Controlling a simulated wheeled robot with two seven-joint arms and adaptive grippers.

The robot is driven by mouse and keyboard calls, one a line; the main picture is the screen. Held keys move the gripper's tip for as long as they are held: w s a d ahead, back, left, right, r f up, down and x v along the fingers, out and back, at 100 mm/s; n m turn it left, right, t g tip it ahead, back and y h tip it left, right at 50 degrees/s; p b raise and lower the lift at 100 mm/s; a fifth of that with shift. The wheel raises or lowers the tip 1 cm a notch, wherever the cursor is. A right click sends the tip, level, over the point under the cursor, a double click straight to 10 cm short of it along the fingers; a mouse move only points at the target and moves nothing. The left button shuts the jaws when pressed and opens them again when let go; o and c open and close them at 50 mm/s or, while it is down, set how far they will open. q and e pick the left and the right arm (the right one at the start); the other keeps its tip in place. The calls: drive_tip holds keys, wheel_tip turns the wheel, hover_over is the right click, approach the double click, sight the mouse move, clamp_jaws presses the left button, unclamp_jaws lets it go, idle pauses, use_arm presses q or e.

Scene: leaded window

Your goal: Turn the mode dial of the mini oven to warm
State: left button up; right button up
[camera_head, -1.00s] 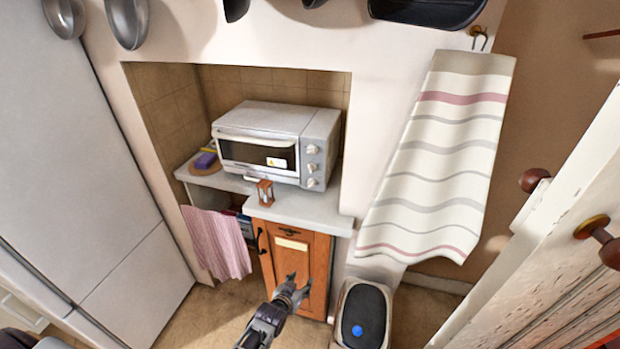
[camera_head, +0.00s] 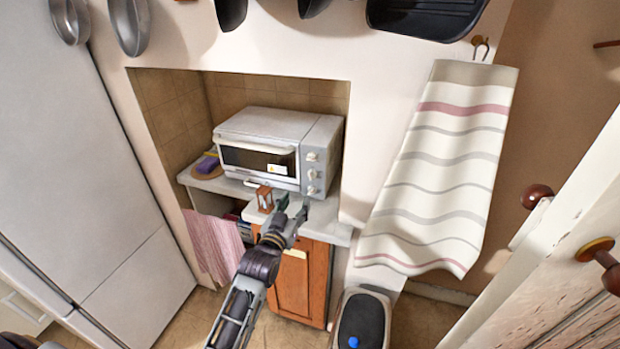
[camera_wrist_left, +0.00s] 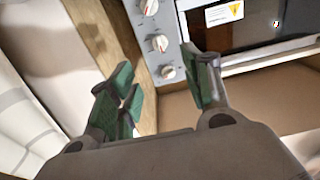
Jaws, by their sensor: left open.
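The white mini oven (camera_head: 262,124) stands in the tiled niche, its glass door shut. A column of three pale knobs runs down the right side of its front; the middle knob (camera_head: 312,174) and the lowest knob (camera_head: 312,190) show in the head view. The knobs also show in the left wrist view, with the lowest knob (camera_wrist_left: 168,72) nearest the fingers. I cannot read which is the mode dial or its setting. My left gripper (camera_head: 291,208) is open and empty, just in front of and below the knobs, apart from them. My right gripper is not in view.
A small wooden-framed hourglass (camera_head: 264,198) stands on the counter (camera_head: 322,222) close left of my gripper. A striped towel (camera_head: 440,165) hangs at right, and a pink cloth (camera_head: 213,245) at left. A bin (camera_head: 362,318) stands below.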

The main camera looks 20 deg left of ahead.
use_arm(q)
drive_tip(key=shift+r, duration=0.1)
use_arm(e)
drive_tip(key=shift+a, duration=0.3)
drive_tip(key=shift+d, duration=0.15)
use_arm(q)
drive_tip(key=p, duration=0.1)
approach(310, 176)
drive_tip(key=shift+w, duration=1.75)
drive_tip(key=shift+w+d, duration=0.15)
drive_tip(key=shift+w, duration=2.65)
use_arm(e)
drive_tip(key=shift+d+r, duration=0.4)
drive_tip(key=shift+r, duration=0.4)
use_arm(q)
drive_tip(key=shift+c, duration=0.3)
